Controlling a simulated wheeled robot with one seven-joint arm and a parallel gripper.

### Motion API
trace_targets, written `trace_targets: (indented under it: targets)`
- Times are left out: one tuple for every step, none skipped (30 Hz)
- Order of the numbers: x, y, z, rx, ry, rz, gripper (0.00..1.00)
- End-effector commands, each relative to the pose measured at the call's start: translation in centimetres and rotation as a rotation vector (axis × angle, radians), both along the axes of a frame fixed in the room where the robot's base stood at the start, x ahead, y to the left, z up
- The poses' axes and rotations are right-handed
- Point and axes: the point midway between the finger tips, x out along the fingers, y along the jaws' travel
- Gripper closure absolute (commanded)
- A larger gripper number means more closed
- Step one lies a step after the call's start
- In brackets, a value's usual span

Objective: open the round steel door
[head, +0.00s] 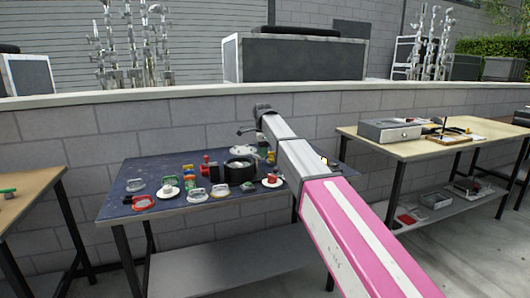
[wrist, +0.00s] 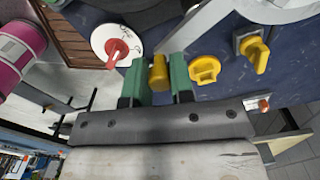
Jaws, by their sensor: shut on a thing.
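In the wrist view, my gripper (wrist: 160,82) has two green fingers on either side of a yellow cylindrical handle (wrist: 158,72), shut on it. What the handle joins is hidden. A large pale grey curved piece (wrist: 205,28) fills the upper right, partly cut off; it may belong to the round steel door, but I cannot tell how far that door stands open. In the head view, a round dark fixture with a grey rim (head: 240,172) stands on the blue table, partly behind my arm. My fingertips cannot be made out there.
The blue table (head: 122,186) carries several small handles and knobs. A white disc with a red knob (wrist: 115,45) and two yellow knobs (wrist: 205,69) (wrist: 254,52) lie close to my gripper. A wooden table (head: 420,150) stands right, another (head: 25,190) left. A brick wall (head: 60,135) is behind.

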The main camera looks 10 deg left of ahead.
Motion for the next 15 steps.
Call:
trace_targets:
  targets:
    - [-0.18,0.12,0.02,0.0,0.0,-0.03,1.0]
    - [-0.25,0.18,0.02,0.0,0.0,-0.047,1.0]
    - [-0.32,0.24,0.02,0.0,0.0,-0.07,1.0]
    - [-0.37,0.28,0.02,0.0,0.0,-0.086,1.0]
    - [-0.42,0.33,0.02,0.0,0.0,-0.1,1.0]
    - [-0.47,0.37,0.02,0.0,0.0,-0.118,1.0]
    - [-0.51,0.42,0.02,0.0,0.0,-0.129,1.0]
    - [-0.55,0.45,0.02,-0.001,0.0,-0.14,1.0]
    - [-0.58,0.49,0.02,-0.001,0.0,-0.153,1.0]
    - [-0.61,0.51,0.02,-0.001,0.0,-0.16,1.0]
    - [-0.62,0.54,0.02,-0.001,0.0,-0.168,1.0]
    - [-0.65,0.56,0.02,-0.001,0.0,-0.177,1.0]
    - [-0.67,0.58,0.02,-0.001,0.0,-0.181,1.0]
    - [-0.67,0.59,0.02,-0.001,0.0,-0.185,1.0]
    - [-0.68,0.6,0.02,-0.001,0.0,-0.189,1.0]
